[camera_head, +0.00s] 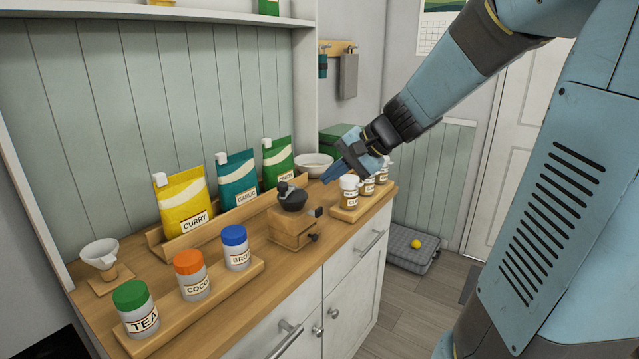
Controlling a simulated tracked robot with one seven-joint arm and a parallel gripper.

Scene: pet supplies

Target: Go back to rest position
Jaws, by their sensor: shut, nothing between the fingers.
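My gripper (328,177) is in the upper middle of the head view, at the end of my blue and black arm. It is shut with nothing between its fingers. It is above the back right part of the wooden counter (225,292), beside the small white-lidded jars (349,191). The jars stand on a wooden tray at the right end. A wooden grinder (293,225) with a dark top stands left of and below my gripper. The gap between my gripper and the nearest jar cannot be judged exactly.
Yellow (184,203), teal (238,180) and green (278,160) pouches stand in a rack. Jars with green (130,294), orange (188,262) and blue (234,236) lids stand in front. A white bowl (314,165) is behind my gripper. A grey pet bed (413,257) with a yellow ball is on the floor.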

